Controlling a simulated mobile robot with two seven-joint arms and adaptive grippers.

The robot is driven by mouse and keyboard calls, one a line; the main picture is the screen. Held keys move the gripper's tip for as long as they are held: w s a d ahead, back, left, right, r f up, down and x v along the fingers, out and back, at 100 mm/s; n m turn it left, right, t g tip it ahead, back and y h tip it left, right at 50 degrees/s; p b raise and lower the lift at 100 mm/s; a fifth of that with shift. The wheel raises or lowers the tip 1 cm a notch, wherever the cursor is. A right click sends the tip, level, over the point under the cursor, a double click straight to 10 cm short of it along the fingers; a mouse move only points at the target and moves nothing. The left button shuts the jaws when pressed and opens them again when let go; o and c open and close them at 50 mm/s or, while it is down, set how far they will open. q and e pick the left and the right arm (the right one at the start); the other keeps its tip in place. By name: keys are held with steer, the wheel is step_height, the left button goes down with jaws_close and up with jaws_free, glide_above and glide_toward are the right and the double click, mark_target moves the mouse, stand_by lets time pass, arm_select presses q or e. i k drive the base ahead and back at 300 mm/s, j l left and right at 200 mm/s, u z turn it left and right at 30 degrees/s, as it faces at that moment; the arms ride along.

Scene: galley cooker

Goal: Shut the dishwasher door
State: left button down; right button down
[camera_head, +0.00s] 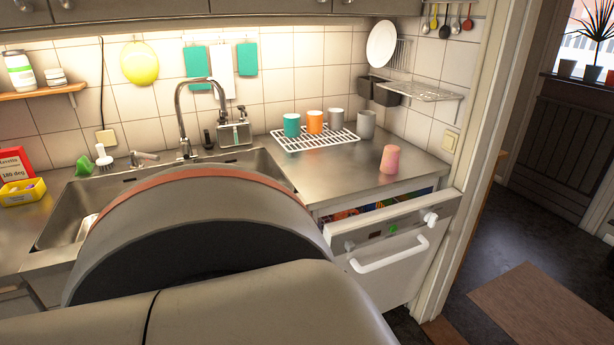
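The white dishwasher door (392,256) is at the right end of the counter. It leans out at the top, a little open, with a gap between it and the counter. Colourful items (375,207) show in the gap. A white bar handle (390,256) and a white knob (430,218) are on its front. The lower part of the door is partly hidden by a large grey curved body in the foreground, which looks like my own arm. Neither of my grippers shows.
A steel sink (62,222) with a tap (182,110) is at the left. A pink cup (390,158) stands on the counter above the dishwasher. A door frame (478,170) is close to the right. Floor beyond it is open.

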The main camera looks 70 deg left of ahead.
mark_target(393, 269)
steer(key=j+u, duration=0.1)
steer(key=u, duration=1.5)
